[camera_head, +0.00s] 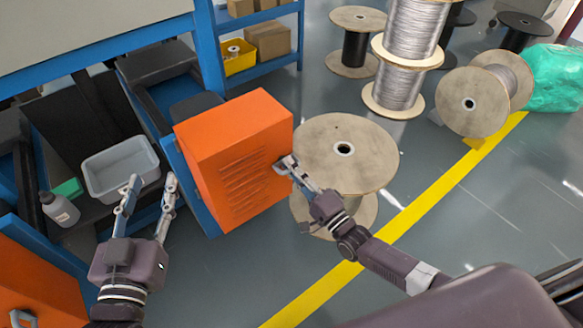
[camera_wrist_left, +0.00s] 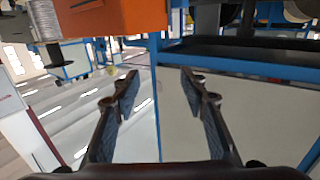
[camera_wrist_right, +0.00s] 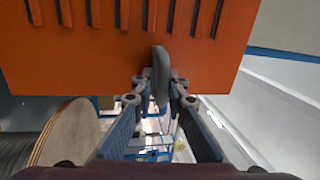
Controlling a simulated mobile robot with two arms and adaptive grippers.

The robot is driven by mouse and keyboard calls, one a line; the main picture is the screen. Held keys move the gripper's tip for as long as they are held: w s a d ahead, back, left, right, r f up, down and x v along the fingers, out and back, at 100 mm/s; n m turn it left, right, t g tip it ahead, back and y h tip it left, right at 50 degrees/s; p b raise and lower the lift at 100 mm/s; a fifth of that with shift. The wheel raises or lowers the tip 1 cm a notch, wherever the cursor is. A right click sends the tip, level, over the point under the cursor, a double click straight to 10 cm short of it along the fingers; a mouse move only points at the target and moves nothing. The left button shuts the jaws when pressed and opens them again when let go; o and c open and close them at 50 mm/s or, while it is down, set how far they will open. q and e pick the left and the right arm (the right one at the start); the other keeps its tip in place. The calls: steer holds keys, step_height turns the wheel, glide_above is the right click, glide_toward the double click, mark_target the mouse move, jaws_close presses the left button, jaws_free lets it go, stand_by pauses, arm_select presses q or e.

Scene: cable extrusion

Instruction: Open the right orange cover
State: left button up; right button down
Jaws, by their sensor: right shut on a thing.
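The right orange cover (camera_head: 240,165) is a slotted box-shaped lid on the blue machine frame, standing raised and tilted in the head view. Its slotted face fills the top of the right wrist view (camera_wrist_right: 110,60). My right gripper (camera_head: 287,165) is at the cover's right edge, shut on its grey handle (camera_wrist_right: 161,75), which sits between the fingertips. My left gripper (camera_head: 150,188) is open and empty, in front of the grey bin, apart from the cover. In the left wrist view its fingers (camera_wrist_left: 160,80) are spread with nothing between them.
A grey bin (camera_head: 120,168), a bottle (camera_head: 60,209) and a green box (camera_head: 68,188) are by the machine at left. Another orange cover (camera_head: 40,280) is at lower left. A large cable spool (camera_head: 345,155) stands just right of the right gripper.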

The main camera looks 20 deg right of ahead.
steer(key=shift+w+r, duration=0.15)
steer(key=shift+r, duration=0.3)
steer(key=shift+s+a+r+m+t+h+p, duration=0.1)
steer(key=shift+s+a+m+t+h+p, duration=0.1)
steer(key=shift+s+h+p, duration=0.15)
steer(key=shift+s+a+m+t+h+p, duration=0.15)
steer(key=shift+s+m+t+h+p, duration=0.1)
steer(key=shift+s+p, duration=0.2)
arm_select(q)
steer(key=s+a+f+g+y+p, duration=0.1)
steer(key=s+a+f+g, duration=0.2)
steer(key=s+f+g, duration=0.3)
steer(key=s+a+f+g+y+p, duration=0.2)
steer(key=s+f+g, duration=0.4)
steer(key=s+f, duration=0.4)
step_height(320, 180, down, 3)
steer(key=shift+a+r+n, duration=0.2)
steer(key=shift+a+n, duration=0.2)
steer(key=shift+a, duration=0.4)
arm_select(e)
steer(key=s+a+m+h, duration=0.3)
steer(key=s+a+h, duration=0.2)
steer(key=s, duration=0.4)
steer(key=shift+s+a+f+t+h, duration=0.25)
steer(key=shift+a+t+h, duration=0.1)
steer(key=shift+a, duration=0.4)
